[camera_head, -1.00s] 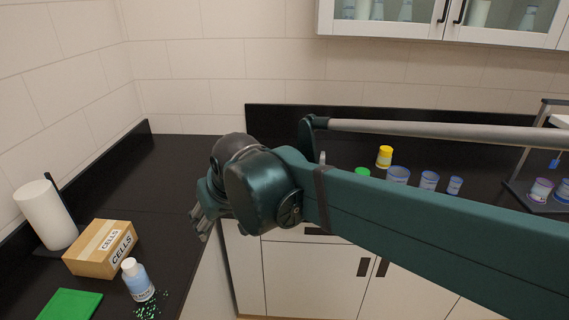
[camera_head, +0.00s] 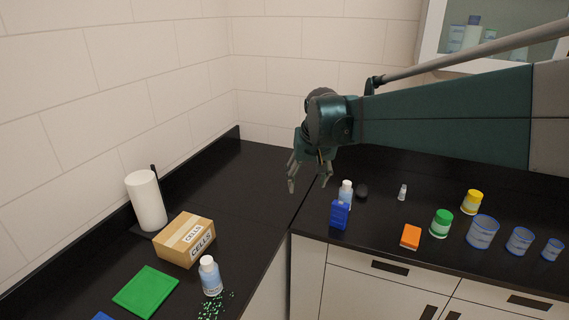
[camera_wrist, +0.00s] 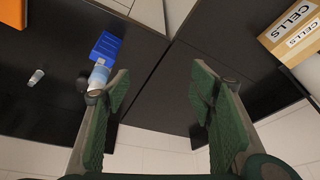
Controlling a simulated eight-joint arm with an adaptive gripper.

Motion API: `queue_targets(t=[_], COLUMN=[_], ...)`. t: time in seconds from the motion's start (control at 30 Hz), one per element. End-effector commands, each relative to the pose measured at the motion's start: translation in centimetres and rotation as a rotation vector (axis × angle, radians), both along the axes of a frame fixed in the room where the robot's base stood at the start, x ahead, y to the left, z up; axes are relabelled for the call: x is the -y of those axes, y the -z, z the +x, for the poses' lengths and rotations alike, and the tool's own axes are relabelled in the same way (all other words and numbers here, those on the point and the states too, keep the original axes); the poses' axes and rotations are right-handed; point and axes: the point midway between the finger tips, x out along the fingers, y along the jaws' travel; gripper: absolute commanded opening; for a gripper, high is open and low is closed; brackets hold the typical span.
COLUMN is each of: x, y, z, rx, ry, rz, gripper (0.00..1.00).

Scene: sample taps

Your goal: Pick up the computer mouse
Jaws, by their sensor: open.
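A small dark rounded object (camera_head: 361,190), which looks like the computer mouse, lies on the black counter just right of a white-capped bottle (camera_head: 346,196). In the wrist view the dark object (camera_wrist: 82,85) is partly hidden beside the bottle (camera_wrist: 97,77), and hard to make out against the black. My gripper (camera_head: 308,182) is open and empty, pointing down above the counter corner, left of the bottle and the mouse. In the wrist view my gripper's (camera_wrist: 160,90) fingers are spread, with bare counter between them; the bottle is by the left finger.
A blue box (camera_head: 340,215) stands before the bottle. To the right are a vial (camera_head: 402,192), an orange box (camera_head: 410,236), a green-lidded jar (camera_head: 441,222) and several cups. A cardboard CELLS box (camera_head: 186,240), paper roll (camera_head: 147,200) and green mat (camera_head: 146,290) occupy the left counter.

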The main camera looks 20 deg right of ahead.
Motion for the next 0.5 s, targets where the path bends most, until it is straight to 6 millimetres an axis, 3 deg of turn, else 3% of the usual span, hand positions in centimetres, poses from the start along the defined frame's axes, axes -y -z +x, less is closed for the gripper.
queue_targets(t=[0.5], x=[8.5], y=[0.2], z=[7.7], rx=[-0.079], ry=[0.103], rz=[0.030], gripper=[0.55])
